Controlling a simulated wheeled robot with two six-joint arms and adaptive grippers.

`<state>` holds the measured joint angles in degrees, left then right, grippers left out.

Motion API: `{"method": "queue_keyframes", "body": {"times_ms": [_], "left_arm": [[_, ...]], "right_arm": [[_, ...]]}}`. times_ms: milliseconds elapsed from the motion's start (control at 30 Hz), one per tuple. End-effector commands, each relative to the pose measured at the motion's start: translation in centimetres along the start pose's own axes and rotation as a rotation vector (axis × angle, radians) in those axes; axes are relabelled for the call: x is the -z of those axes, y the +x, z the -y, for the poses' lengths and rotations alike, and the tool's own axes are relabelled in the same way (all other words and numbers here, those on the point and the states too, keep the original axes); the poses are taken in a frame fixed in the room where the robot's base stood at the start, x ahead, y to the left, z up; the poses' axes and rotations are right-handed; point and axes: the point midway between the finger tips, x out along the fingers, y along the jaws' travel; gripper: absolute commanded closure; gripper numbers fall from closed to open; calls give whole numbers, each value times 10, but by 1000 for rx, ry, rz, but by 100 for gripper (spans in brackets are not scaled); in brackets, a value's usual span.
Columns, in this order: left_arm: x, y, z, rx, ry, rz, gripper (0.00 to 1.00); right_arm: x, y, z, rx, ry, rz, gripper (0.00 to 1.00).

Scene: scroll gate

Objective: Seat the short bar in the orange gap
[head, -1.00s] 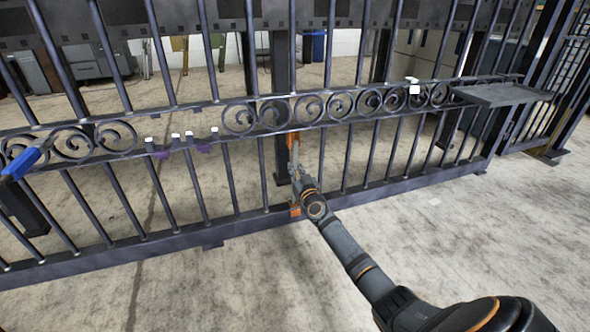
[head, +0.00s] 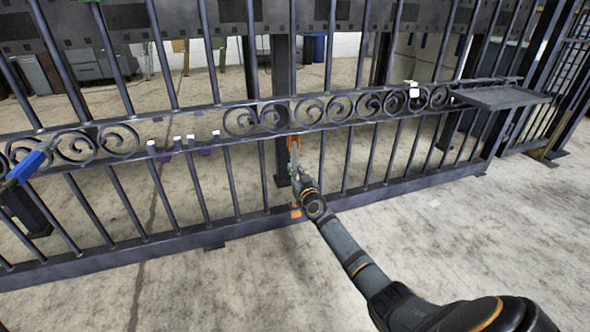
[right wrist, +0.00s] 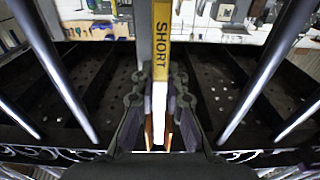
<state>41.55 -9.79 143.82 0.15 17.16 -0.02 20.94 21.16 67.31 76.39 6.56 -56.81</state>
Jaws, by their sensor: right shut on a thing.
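The short bar (right wrist: 161,30) stands in the right wrist view with a yellow label reading SHORT and a pale lower part. My right gripper (right wrist: 158,105) is shut on it, one finger on each side. Orange pieces (right wrist: 149,134) flank the bar's lower end. In the head view my right gripper (head: 297,172) is at the gate, just below its scroll rail. The orange gap shows as an upper orange piece (head: 293,142) at the rail and a lower orange piece (head: 295,211) on the bottom rail. I cannot tell whether the bar is seated. My left gripper is not seen.
The dark gate's scroll rail (head: 345,106) and upright bars span the view. A grey shelf (head: 500,97) juts out at the right. A blue piece (head: 27,167) is on the gate at far left. White and purple pieces (head: 178,146) sit along the rail. The near floor is clear.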

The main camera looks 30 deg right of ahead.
Motion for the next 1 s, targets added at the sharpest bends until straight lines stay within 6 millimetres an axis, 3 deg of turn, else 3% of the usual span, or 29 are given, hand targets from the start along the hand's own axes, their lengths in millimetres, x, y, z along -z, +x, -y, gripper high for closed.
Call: {"method": "queue_keyframes", "body": {"times_ms": [1000], "left_arm": [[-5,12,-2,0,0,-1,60]], "right_arm": [[-4,10,0,1,0,46,100]]}}
